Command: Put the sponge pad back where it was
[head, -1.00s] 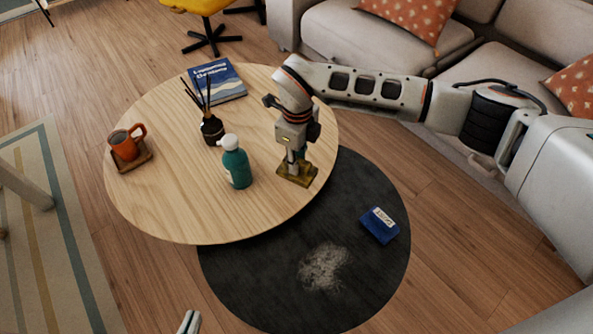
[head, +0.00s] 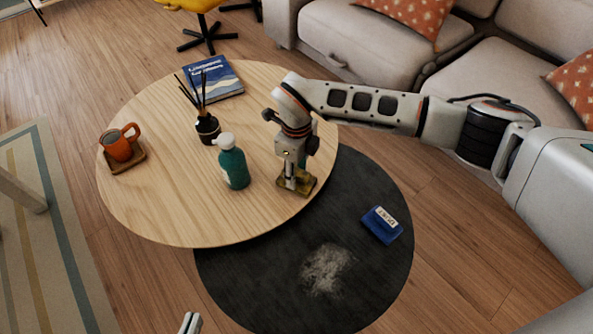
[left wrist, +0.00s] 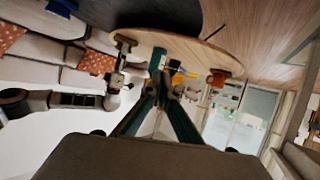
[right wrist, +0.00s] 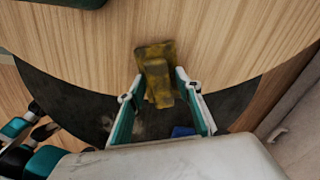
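The sponge pad (head: 307,187), a yellow-brown block, lies on the round wooden table (head: 150,215) near its right front edge. It also shows in the right wrist view (right wrist: 153,53), with a raised narrower part towards me. My right gripper (head: 293,170) is low over the pad. In the right wrist view its fingers (right wrist: 160,78) stand apart on either side of the raised part, with small gaps showing. My left gripper (head: 190,323) is at the bottom edge of the head view, away from the table. Its fingers (left wrist: 160,85) come together, with nothing seen between them.
A teal pump bottle (head: 233,167) stands left of the pad. A reed diffuser (head: 207,128), a book (head: 213,79) and an orange mug (head: 117,146) on a coaster are farther off.

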